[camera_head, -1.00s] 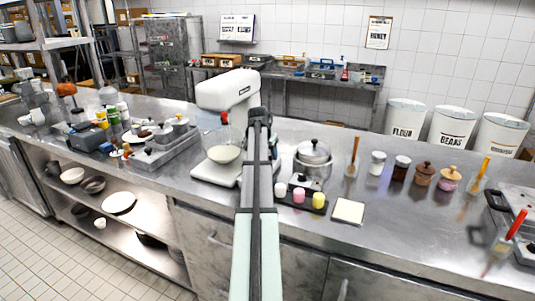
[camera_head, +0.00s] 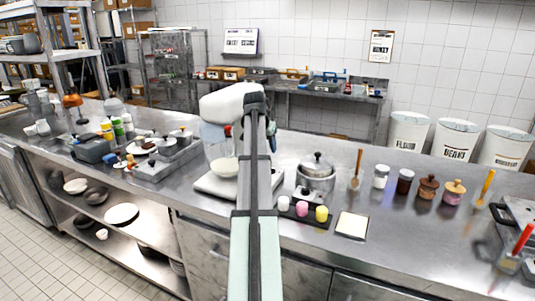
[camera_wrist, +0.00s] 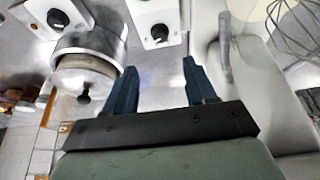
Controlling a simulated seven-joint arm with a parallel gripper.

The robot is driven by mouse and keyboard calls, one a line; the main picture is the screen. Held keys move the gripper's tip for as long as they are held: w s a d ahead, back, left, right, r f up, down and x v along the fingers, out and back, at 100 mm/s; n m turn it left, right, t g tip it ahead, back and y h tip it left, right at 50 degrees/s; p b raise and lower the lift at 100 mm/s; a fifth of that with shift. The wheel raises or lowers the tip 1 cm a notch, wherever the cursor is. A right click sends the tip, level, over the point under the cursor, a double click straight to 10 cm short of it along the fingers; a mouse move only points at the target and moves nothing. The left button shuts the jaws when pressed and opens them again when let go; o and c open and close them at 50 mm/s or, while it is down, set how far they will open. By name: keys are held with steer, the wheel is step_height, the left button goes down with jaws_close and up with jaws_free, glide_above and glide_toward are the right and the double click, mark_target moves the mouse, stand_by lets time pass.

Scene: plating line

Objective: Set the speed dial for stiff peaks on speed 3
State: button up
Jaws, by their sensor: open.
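The white stand mixer (camera_head: 222,105) stands on the steel counter in the head view, with a pale bowl (camera_head: 223,166) under its head. My arm hides part of it. In the wrist view the mixer's whisk (camera_wrist: 290,32) shows at the upper right. Two white panels with dark round knobs show there: one knob (camera_wrist: 159,32) lies ahead of the gap between my fingers, another knob (camera_wrist: 57,18) is at the upper left. Speed marks are too small to read. My gripper (camera_wrist: 159,68) is open and empty, apart from the knob. The head view hides the fingers.
A lidded steel pot (camera_head: 317,176) stands right of my arm, and also shows at left in the wrist view (camera_wrist: 88,55). A dark tray (camera_head: 290,213) with coloured cups and a white square pad (camera_head: 351,225) lie in front. Several jars stand further right.

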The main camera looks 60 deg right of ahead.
steer(key=shift+v, duration=0.8)
